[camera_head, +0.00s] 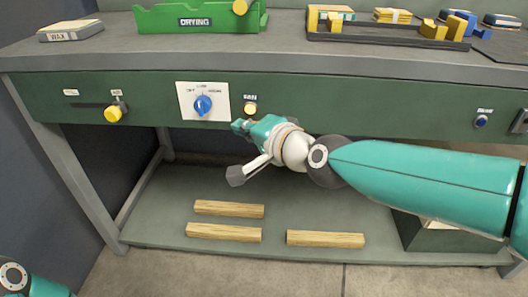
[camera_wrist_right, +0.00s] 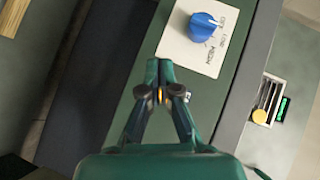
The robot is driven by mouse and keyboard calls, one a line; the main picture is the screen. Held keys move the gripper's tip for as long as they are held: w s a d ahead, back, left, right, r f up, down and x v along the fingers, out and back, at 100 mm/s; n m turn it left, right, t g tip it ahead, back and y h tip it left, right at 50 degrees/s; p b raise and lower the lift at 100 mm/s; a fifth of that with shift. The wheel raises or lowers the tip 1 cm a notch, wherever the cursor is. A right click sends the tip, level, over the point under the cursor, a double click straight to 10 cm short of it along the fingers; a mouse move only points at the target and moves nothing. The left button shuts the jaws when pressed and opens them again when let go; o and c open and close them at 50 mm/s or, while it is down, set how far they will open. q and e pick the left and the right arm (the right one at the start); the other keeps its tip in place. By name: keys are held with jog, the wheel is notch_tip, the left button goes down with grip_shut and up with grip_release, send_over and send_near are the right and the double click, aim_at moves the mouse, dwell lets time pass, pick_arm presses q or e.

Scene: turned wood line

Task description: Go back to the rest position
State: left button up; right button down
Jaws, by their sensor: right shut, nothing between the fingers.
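My right gripper (camera_head: 239,125) is in front of the workbench's green front panel (camera_head: 330,112), just below a blue rotary knob (camera_head: 203,105) on a white plate and a yellow button (camera_head: 250,108). In the right wrist view the fingers of this gripper (camera_wrist_right: 159,66) are shut with nothing between them. The blue knob (camera_wrist_right: 202,27) shows beyond the fingertips there, apart from them. My right arm reaches in from the right edge. Only a piece of my left arm shows at the lower left of the head view; its gripper is out of view.
A yellow slider handle (camera_head: 113,114) and a small blue knob (camera_head: 481,121) are on the panel. A green drying rack (camera_head: 200,18), a wax block (camera_head: 71,31) and a dark tray (camera_head: 388,38) stand on top. Several wood bars lie on the lower shelf (camera_head: 165,208).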

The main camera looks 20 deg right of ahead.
jog(key=s+d, duration=0.3)
jog(key=s, duration=0.3)
notch_tip(320, 180, down, 31)
jog(key=s+d+g+h+p, duration=0.1)
jog(key=d+g+h+p, duration=0.15)
jog(key=g, duration=0.45)
jog(key=s+a+f+n+g, duration=0.3)
jog(key=s+f+n+g, duration=0.3)
jog(key=s+f, duration=1.3)
notch_tip(320, 180, up, 40)
jog(key=n+p, duration=0.2)
jog(key=p, duration=3.7)
jog(key=shift+d+f+y, duration=0.15)
jog(key=shift+d+y, duration=0.05)
jog(key=shift+y, duration=0.15)
